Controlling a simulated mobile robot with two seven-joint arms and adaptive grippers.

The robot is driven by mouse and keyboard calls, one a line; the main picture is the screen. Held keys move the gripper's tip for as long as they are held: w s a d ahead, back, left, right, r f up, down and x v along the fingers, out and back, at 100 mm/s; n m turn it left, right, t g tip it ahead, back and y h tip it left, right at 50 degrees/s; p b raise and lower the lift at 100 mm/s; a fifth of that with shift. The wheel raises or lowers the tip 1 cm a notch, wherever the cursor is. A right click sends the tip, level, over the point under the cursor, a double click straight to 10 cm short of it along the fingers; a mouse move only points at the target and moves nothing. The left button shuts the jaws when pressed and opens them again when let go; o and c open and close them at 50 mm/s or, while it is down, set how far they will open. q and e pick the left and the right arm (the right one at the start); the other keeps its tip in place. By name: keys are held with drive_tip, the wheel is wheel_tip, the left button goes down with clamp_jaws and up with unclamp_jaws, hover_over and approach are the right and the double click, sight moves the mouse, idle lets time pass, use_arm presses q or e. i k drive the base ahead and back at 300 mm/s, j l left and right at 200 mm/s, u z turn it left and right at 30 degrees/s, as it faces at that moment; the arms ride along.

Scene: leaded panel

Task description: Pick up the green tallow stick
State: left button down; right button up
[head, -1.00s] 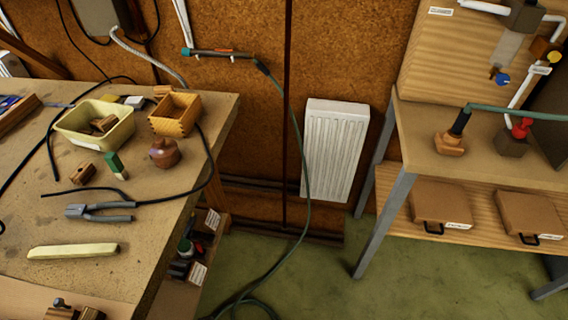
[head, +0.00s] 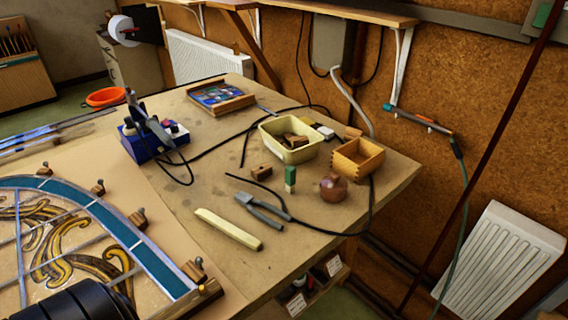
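A small upright stick (head: 290,178), green on its upper part and pale at its lower end, stands on the workbench (head: 190,190) in the head view. It stands between a small wooden block (head: 261,172) on its left and a round reddish-brown pot (head: 333,187) on its right. A yellow tub (head: 268,139) is just behind it. Nothing covers the stick. Neither of my grippers shows in this view.
An open wooden box (head: 365,158) stands behind right. A black cord loops around these things. A leaded glass panel (head: 85,235) fills the left front.

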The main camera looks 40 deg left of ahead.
sight(290, 172)
drive_tip(key=k+l+u, duration=0.1)
drive_tip(key=u, duration=0.95)
drive_tip(key=k+j, duration=0.05)
